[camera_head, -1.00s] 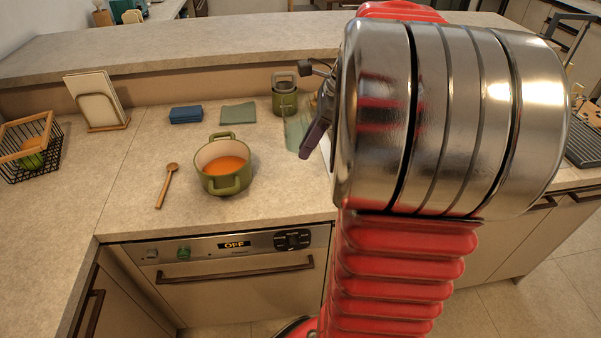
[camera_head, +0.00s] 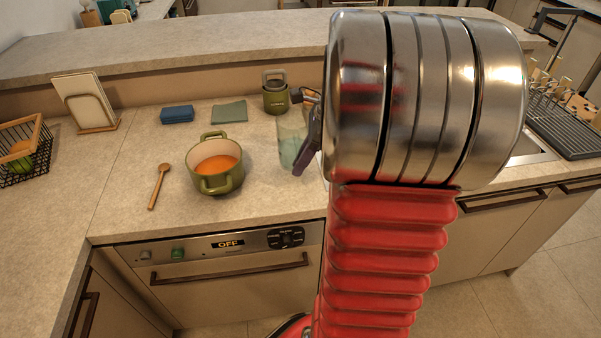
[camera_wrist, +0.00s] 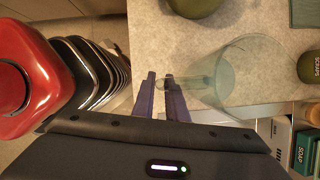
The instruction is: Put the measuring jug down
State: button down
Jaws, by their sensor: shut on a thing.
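The measuring jug is clear, greenish glass. In the wrist view the jug (camera_wrist: 238,72) is to the right of my gripper (camera_wrist: 163,84), whose dark fingers are shut on its handle. In the head view the jug (camera_head: 288,142) shows over the counter (camera_head: 262,187), right of the green pot, partly hidden by my gripper (camera_head: 313,135) and arm. It looks close to upright. I cannot tell whether its base touches the counter.
A green pot (camera_head: 212,184) of orange soup and a wooden spoon (camera_head: 158,186) are to the left. Counter before the jug is clear.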

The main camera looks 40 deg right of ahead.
jog(key=shift+f, duration=1.9)
jog(key=c, duration=1.8)
grip_release()
jog(key=shift+o, duration=0.2)
jog(key=v, duration=1.2)
jog(key=shift+w+a, duration=0.1)
jog(key=shift+a, duration=0.05)
